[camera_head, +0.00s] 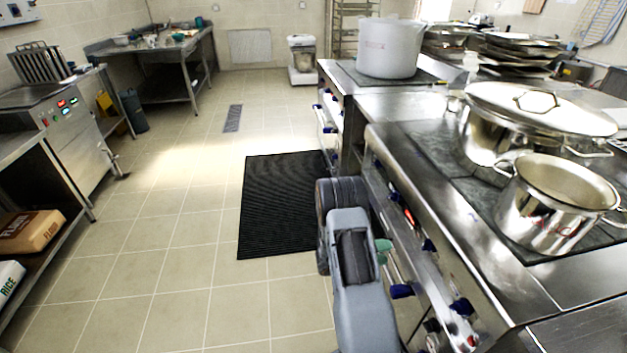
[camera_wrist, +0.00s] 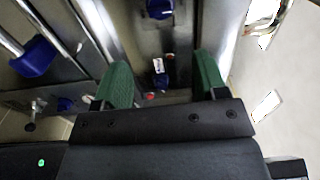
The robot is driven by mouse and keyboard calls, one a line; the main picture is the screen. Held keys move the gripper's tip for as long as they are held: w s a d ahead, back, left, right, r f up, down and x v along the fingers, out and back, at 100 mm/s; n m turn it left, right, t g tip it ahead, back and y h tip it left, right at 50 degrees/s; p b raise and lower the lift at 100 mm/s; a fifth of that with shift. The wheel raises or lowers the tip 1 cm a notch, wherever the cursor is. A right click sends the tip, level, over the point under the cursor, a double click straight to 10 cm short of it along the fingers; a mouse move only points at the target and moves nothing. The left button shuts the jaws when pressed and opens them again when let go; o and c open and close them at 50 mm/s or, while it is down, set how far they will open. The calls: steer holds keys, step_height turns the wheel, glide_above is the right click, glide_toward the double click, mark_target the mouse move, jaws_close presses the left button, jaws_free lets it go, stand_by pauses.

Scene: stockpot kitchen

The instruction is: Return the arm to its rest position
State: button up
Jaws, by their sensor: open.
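My grey arm stands low at the front of the stove in the head view, folded beside the range's front panel. My gripper (camera_wrist: 161,82) shows in the wrist view with two green fingers spread apart and nothing between them. Beyond the fingers are the metal stove front, a blue knob (camera_wrist: 160,8) and a blue handle end (camera_wrist: 36,57) on a rail. In the head view only a little green of the gripper (camera_head: 383,250) shows behind my arm, close to the stove front. I cannot tell whether it touches.
The stove (camera_head: 412,165) runs along the right, carrying a lidded pot (camera_head: 485,135), an open steel pot (camera_head: 545,215) and a large stockpot (camera_head: 388,50). A black mat (camera_head: 280,205) lies on the floor. The tiled floor on the left is clear up to the counter (camera_head: 75,150).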

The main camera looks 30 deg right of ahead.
steer(key=s+a+f+m+g+y, duration=0.2)
steer(key=s+a+m+g+y, duration=0.25)
steer(key=m, duration=0.65)
steer(key=s+a+r+m+t+y+p, duration=0.1)
steer(key=s+a+r+m+y+p, duration=0.1)
steer(key=a+r+m+y, duration=0.6)
steer(key=a+r+m+t+y+p, duration=0.2)
steer(key=a+r+m+t, duration=0.4)
steer(key=a+r, duration=0.3)
steer(key=w+a+r+m+t+y+p, duration=0.1)
steer(key=a+r+m+t+y+p, duration=0.2)
steer(key=r, duration=1.3)
steer(key=a+m+t+p, duration=0.1)
steer(key=a+m+t, duration=0.2)
steer(key=a+m, duration=0.1)
steer(key=shift+a+t, duration=0.35)
steer(key=shift+a, duration=0.5)
steer(key=shift+w+m, duration=0.1)
steer(key=shift+m, duration=0.2)
steer(key=shift+c, duration=0.4)
